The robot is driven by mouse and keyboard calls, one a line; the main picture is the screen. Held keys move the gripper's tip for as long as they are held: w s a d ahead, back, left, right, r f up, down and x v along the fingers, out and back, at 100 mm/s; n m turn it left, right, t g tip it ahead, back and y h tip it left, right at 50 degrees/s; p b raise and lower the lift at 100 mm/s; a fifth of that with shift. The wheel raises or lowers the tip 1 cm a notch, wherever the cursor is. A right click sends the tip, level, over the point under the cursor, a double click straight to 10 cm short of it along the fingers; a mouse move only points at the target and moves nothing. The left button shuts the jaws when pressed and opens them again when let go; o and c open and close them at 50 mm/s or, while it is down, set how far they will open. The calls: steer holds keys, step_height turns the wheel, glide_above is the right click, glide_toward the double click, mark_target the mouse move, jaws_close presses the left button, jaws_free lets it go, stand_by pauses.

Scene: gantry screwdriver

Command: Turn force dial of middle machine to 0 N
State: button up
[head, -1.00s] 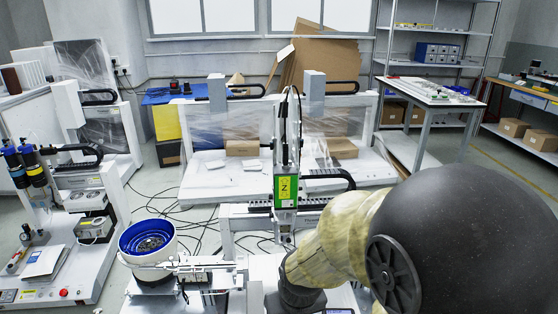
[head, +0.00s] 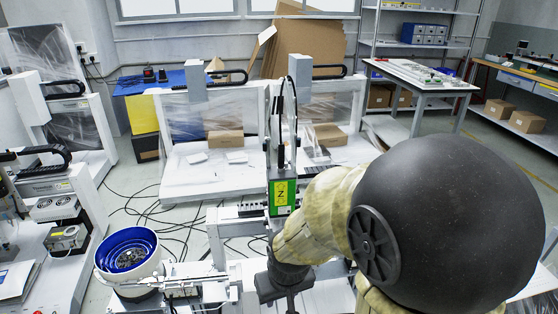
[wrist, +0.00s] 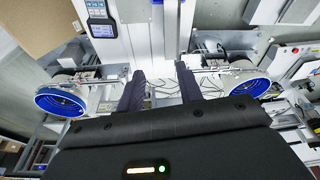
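The middle machine is a gantry with a green and yellow Z-marked unit (head: 281,195) on its upright column, in the centre of the head view. I cannot make out its force dial in either view. My gripper (wrist: 160,75) shows in the wrist view with its two dark fingers apart and nothing between them. In the head view my arm hides part of the machine's lower right, and the dark gripper body (head: 284,278) hangs in front of it. A handheld-style box with a display and keys (wrist: 101,22) is at upper left in the wrist view.
A blue-lined bowl feeder (head: 128,254) stands left of the middle machine; two such bowls (wrist: 61,101) (wrist: 247,83) flank the fingers in the wrist view. Another machine (head: 60,208) stands at left. Cables lie on the floor between. Cardboard boxes (head: 225,139) sit behind.

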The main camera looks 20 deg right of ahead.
steer(key=m+h+p, duration=0.7)
steer(key=m+h, duration=0.6)
steer(key=m, duration=0.3)
glide_toward(285, 163)
steer(key=w+v, duration=0.2)
steer(key=v, duration=0.7)
steer(key=shift+s+a+f, duration=0.1)
steer(key=shift+s+a, duration=0.05)
steer(key=shift+s, duration=0.4)
steer(key=b+x, duration=0.1)
steer(key=x, duration=0.5)
steer(key=b+x, duration=0.1)
steer(key=x, duration=0.4)
steer(key=b+x, duration=0.1)
steer(key=x, duration=0.5)
steer(key=shift+s+d+b, duration=0.3)
steer(key=shift+d, duration=0.1)
